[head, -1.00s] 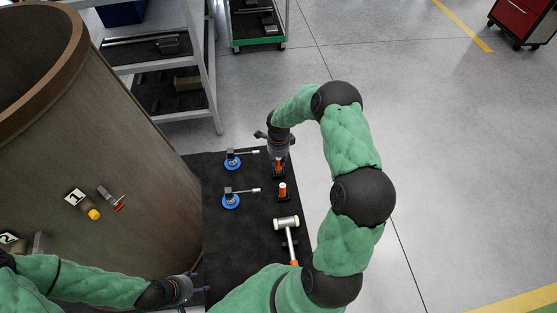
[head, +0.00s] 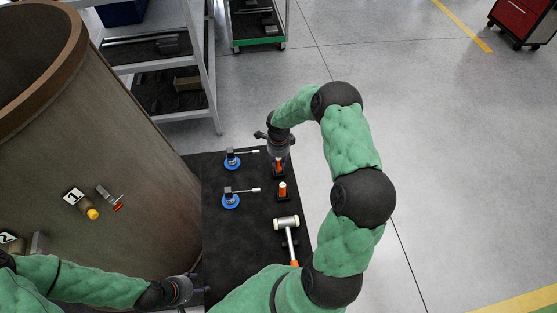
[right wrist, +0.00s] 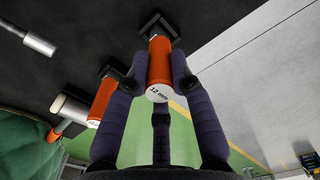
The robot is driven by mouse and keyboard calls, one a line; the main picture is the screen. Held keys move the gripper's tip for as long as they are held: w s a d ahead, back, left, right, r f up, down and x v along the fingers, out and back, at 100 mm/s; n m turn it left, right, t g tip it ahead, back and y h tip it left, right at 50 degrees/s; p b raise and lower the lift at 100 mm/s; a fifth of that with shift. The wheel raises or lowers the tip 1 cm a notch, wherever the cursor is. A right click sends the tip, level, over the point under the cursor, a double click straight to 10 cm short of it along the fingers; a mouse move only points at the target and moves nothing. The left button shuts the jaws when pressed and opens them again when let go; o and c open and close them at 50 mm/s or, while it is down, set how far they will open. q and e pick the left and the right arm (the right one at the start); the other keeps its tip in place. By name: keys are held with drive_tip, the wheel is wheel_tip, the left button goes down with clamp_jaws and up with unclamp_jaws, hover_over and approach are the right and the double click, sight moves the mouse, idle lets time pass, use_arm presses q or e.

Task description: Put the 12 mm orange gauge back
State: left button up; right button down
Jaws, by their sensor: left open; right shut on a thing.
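The 12 mm orange gauge (right wrist: 159,72) shows in the right wrist view, its white end marked "12 mm" facing the camera. My right gripper (head: 279,160) is shut on it, with fingers on both sides of the orange body. The gauge's far end meets a black holder (right wrist: 156,24) on the dark table; whether it is fully seated I cannot tell. A second orange gauge (head: 282,189) stands in its own holder nearer the front, and it also shows in the right wrist view (right wrist: 101,100). My left gripper (head: 199,288) is open and empty near the table's front left.
Two blue-based indicator tools (head: 232,162) (head: 231,201) stand on the black table (head: 255,225), left of the gauges. A white-headed hammer (head: 287,224) lies in front of them. A large curved casing (head: 120,150) rises to the left, with a grey shelf (head: 205,75) behind.

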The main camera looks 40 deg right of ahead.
use_arm(q)
drive_tip(key=shift+f+b, duration=0.6)
drive_tip(key=shift+f, duration=0.45)
use_arm(e)
drive_tip(key=shift+f, duration=0.9)
drive_tip(key=shift+r, duration=0.1)
drive_tip(key=shift+r+p, duration=0.9)
drive_tip(key=shift+r, duration=2.2)
use_arm(q)
wheel_tip(320, 180, up, 2)
drive_tip(key=shift+r, duration=0.15)
drive_tip(key=shift+r+p, duration=0.15)
drive_tip(key=shift+p, duration=0.25)
use_arm(e)
drive_tip(key=shift+r, duration=0.15)
